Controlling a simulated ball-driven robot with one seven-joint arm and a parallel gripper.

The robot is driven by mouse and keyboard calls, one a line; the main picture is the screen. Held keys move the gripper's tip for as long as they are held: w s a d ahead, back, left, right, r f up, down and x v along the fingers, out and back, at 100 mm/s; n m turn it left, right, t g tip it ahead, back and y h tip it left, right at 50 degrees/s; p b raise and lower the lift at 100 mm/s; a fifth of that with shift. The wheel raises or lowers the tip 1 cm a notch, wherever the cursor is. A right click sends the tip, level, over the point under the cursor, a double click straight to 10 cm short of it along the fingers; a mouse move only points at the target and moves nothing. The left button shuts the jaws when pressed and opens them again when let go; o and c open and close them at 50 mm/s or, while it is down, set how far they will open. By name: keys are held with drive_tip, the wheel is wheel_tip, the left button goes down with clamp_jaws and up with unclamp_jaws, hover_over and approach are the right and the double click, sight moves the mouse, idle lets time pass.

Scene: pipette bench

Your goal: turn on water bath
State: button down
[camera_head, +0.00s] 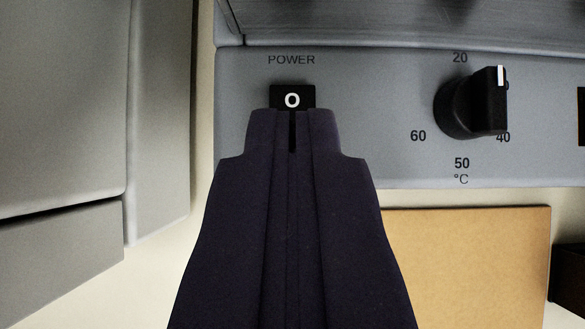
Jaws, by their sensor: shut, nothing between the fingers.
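The water bath's grey front panel (370,110) fills the upper right of the view. Its black power switch (292,97), under the label POWER, shows a white O; its lower part is hidden behind my gripper. My gripper (292,115) is dark and shut, with nothing between its fingers. Its tips overlap the lower part of the switch in the picture; I cannot tell whether they touch it. A black temperature knob (473,103) sits to the right, with a white mark near its upper right and numbers around it.
A grey cabinet-like body (65,110) stands at the left, close beside the bath. A tan board (470,262) lies below the panel at the right. A dark object (568,278) shows at the lower right edge. A pale surface (105,293) is bare at the lower left.

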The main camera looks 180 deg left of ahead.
drive_tip(key=shift+s+f, duration=0.15)
drive_tip(key=shift+f, duration=0.75)
drive_tip(key=shift+f+b, duration=0.1)
drive_tip(key=shift+b, duration=0.2)
drive_tip(key=shift+s+f, duration=0.15)
drive_tip(key=shift+f, duration=0.15)
drive_tip(key=shift+r, duration=0.1)
drive_tip(key=shift+r+p, duration=0.35)
drive_tip(key=shift+r, duration=0.4)
